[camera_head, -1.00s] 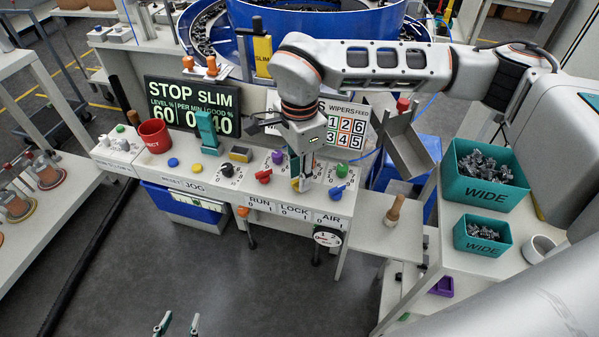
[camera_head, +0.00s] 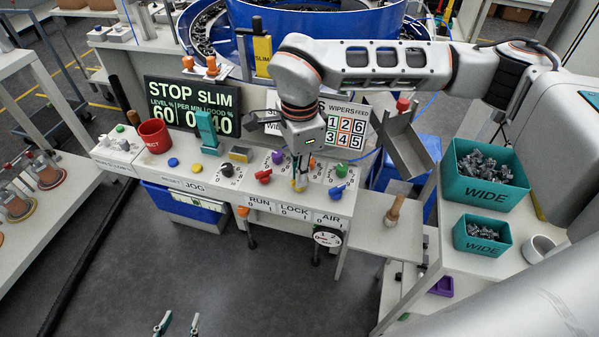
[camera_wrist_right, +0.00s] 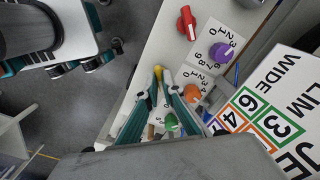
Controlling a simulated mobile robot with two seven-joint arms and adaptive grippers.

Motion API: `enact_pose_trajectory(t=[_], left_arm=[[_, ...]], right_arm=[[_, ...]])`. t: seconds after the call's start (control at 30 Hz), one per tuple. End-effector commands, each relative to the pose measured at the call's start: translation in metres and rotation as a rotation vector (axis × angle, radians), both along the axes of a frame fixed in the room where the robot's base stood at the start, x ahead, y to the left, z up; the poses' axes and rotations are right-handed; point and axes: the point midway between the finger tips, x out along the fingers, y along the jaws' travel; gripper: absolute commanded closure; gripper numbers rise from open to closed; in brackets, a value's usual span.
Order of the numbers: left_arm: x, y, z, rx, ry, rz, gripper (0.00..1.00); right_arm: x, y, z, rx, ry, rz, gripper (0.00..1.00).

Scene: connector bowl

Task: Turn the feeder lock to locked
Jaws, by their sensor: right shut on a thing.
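The feeder lock is a yellow knob (camera_head: 296,186) on the front panel above the LOCK label (camera_head: 296,212). In the right wrist view, the yellow knob (camera_wrist_right: 154,95) shows between the fingers. My right gripper (camera_head: 299,181) points down at the knob and is shut on it, hiding part of it. Its long teal-edged fingers (camera_wrist_right: 161,80) fill the middle of the wrist view. The knob's exact pointing direction is hard to read. My left gripper (camera_head: 179,324) shows only as two separated fingertips at the bottom edge, open and empty, away from the panel.
A red knob (camera_head: 264,176) is left of the lock and a blue knob (camera_head: 338,191) right of it. Purple (camera_head: 278,157) and green (camera_head: 342,170) knobs stand close behind. A metal chute (camera_head: 408,148) and teal bins (camera_head: 487,175) are at the right. The floor in front is clear.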

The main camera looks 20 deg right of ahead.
Motion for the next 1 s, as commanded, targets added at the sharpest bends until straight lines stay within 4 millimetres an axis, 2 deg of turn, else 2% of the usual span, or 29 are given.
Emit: enact_pose_trajectory(t=[1.0], left_arm=[[-0.0013, -0.0001, -0.0061, 0.0, 0.003, 0.0, 0.6]], right_arm=[[0.0006, -0.0001, 0.0009, 0.0, -0.001, -0.944, 1.0]])
